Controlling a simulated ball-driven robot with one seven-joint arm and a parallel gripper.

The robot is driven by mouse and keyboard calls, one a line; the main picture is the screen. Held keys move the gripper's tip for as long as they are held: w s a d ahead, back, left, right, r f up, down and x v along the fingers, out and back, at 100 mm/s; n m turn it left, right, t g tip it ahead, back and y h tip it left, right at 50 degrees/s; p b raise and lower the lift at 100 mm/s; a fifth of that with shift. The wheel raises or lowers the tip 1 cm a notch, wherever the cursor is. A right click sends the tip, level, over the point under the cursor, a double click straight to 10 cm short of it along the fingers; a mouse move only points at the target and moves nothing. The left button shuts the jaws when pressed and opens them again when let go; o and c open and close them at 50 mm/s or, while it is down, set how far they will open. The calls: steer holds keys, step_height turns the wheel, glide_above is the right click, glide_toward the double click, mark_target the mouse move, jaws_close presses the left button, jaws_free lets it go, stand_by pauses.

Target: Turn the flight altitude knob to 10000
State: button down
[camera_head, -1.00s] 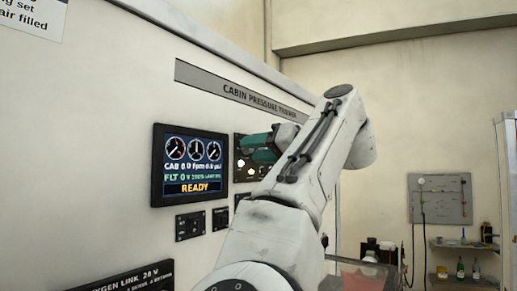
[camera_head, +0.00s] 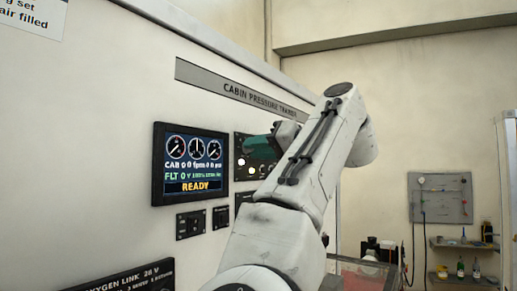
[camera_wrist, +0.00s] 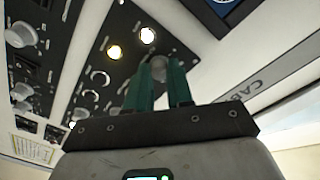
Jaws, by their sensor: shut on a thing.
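My gripper (camera_wrist: 160,72) has its two teal fingers on either side of a small grey knob (camera_wrist: 158,66) on a dark control panel (camera_wrist: 118,80). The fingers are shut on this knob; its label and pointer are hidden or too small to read. In the head view, my gripper (camera_head: 262,147) is at the dark panel (camera_head: 239,144), partly hidden by my arm. The display (camera_head: 189,165) to the left shows three dials, a CAB line, a FLT line that seems to begin with 0, and READY in yellow.
Two lit round lamps (camera_wrist: 147,35) are close to the fingers on the panel. Another grey knob (camera_wrist: 21,34) is on a neighbouring panel. Small switch plates (camera_head: 190,225) sit below the display. A sign strip (camera_head: 240,90) reads CABIN PRESSURE TRAINER.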

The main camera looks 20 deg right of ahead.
steer(key=shift+m+p, duration=0.45)
steer(key=shift+m, duration=3.15)
steer(key=shift+d, duration=0.1)
steer(key=c, duration=1)
jaws_free()
steer(key=b+v, duration=0.4)
steer(key=v, duration=0.6)
steer(key=shift+s+d+r, duration=0.2)
steer(key=shift+s+d, duration=0.05)
steer(key=shift+s, duration=0.05)
